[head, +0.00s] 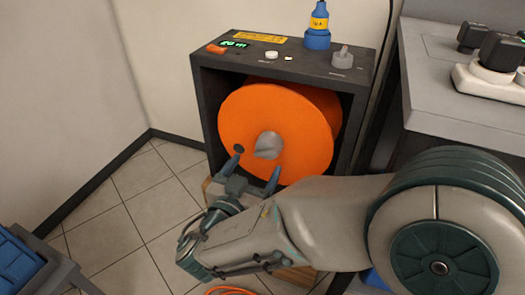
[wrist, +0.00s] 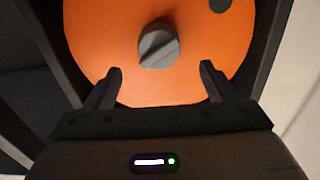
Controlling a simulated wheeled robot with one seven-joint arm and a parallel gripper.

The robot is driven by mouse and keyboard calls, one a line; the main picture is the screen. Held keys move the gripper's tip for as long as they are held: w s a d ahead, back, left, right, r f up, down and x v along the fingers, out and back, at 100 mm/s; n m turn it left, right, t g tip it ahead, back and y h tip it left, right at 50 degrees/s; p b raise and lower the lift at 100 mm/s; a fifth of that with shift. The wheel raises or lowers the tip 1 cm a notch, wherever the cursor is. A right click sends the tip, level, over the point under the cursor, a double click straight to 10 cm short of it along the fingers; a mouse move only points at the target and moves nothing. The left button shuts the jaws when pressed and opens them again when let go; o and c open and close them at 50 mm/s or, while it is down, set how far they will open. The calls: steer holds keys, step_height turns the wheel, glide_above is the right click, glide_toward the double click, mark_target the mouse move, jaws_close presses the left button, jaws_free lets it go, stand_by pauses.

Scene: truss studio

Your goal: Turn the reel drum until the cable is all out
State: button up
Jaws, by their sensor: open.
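The orange reel drum (head: 303,118) stands inside a dark open-front cabinet (head: 204,105). A grey hub knob (head: 268,146) sits at the middle of its face, and a dark round spot is near the face's lower left edge. In the wrist view the drum (wrist: 100,40) fills the upper middle, with the knob (wrist: 159,47) just beyond the fingers. My gripper (head: 254,173) is open in front of the drum's lower face, and its fingers (wrist: 164,83) are apart with nothing between them. An orange cable (head: 230,291) lies on the floor at the bottom edge, mostly out of view.
The cabinet top holds a lit green display (head: 234,43), an orange switch, a yellow label, small white buttons, a grey knob (head: 342,57) and a blue connector (head: 317,38). A grey bench (head: 450,90) with plugs stands right. A blue crate (head: 18,262) is lower left; tiled floor between is clear.

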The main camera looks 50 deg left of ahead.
steer(key=v, duration=0.6)
steer(key=shift+s+p, duration=0.2)
steer(key=shift+p, duration=0.15)
steer(key=shift+d, duration=0.1)
